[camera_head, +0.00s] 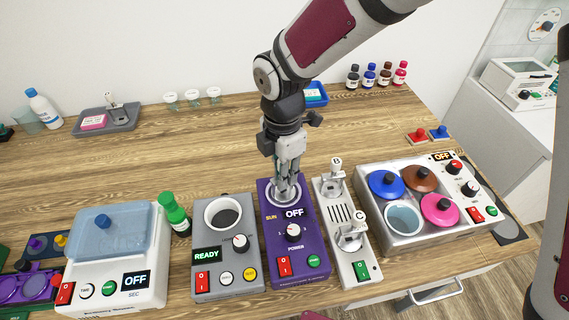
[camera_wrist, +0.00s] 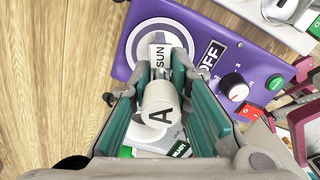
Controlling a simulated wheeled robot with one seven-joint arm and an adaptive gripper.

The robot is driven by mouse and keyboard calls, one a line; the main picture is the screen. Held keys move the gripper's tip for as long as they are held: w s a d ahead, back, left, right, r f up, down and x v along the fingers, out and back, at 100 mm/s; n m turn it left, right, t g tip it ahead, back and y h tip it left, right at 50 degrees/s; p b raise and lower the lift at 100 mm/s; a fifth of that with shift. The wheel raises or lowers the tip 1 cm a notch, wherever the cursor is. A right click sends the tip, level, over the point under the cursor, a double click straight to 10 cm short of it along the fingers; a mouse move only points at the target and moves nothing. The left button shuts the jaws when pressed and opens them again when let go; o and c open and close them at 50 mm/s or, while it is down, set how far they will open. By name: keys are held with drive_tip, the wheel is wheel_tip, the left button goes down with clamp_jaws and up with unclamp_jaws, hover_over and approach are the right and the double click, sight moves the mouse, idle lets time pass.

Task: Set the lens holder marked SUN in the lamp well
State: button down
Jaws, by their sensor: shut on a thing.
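My gripper (camera_head: 284,178) points down at the lamp well (camera_head: 270,199), a pale ring in the top of the purple lamp box (camera_head: 300,262). In the wrist view, my gripper (camera_wrist: 160,95) is shut on the white knob of a lens holder (camera_wrist: 163,106). The knob top is marked A, and a white tag beyond it reads SUN. The holder is over or in the lamp well (camera_wrist: 133,45); I cannot tell whether it touches the bottom. The fingers hide much of the holder and well. The lamp box display reads OFF.
A pale stand (camera_head: 341,238) with two more knobbed holders is close on the right. A grey box (camera_head: 226,283) reading READY is close on the left. A pot unit (camera_head: 407,240) stands further right. The wooden table (camera_head: 145,150) behind is largely clear.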

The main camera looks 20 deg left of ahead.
sight(284, 191)
drive_tip(key=shift+f+b, duration=1)
drive_tip(key=shift+f, duration=1.15)
drive_tip(key=shift+f, duration=0.3)
drive_tip(key=c, duration=1.4)
unclamp_jaws()
drive_tip(key=shift+o, duration=0.2)
drive_tip(key=shift+o, duration=1)
drive_tip(key=shift+r+p, duration=1.4)
drive_tip(key=shift+r, duration=1.65)
